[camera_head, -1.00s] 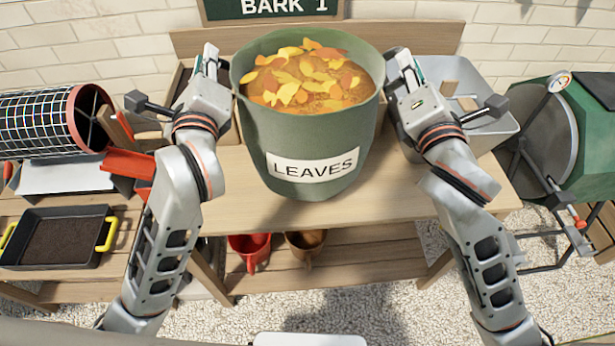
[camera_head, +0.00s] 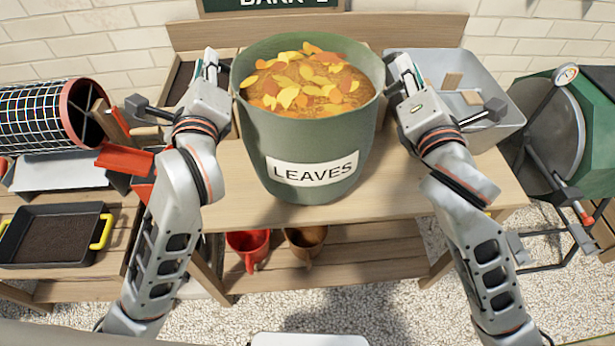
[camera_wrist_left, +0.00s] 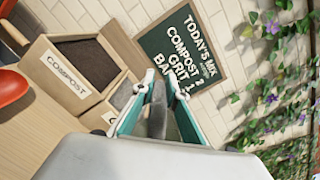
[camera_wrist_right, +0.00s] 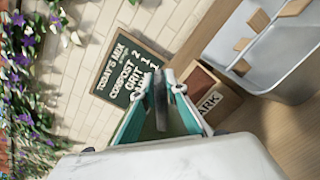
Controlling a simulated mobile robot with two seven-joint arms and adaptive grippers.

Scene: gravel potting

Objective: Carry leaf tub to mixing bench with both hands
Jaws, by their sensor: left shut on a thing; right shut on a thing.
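The leaf tub (camera_head: 308,145) is a grey-green tub with a white LEAVES label, full of yellow and orange leaves. It is upright in the middle of the head view, in front of or over the wooden bench (camera_head: 240,205); I cannot tell whether its base touches the bench top. My left gripper (camera_head: 212,62) is shut on the tub's left rim, and my right gripper (camera_head: 397,65) is shut on its right rim. In the left wrist view the rim (camera_wrist_left: 157,110) sits between the fingers; in the right wrist view it also shows (camera_wrist_right: 161,105).
A metal basin (camera_head: 510,115) stands at the bench's right end. A mesh drum sieve (camera_head: 45,120) and a black tray (camera_head: 50,235) are at left. A green drum mixer (camera_head: 575,130) is at right. A red pot (camera_head: 248,245) and a brown pot (camera_head: 305,243) stand below. A COMPOST box (camera_wrist_left: 75,75) is behind.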

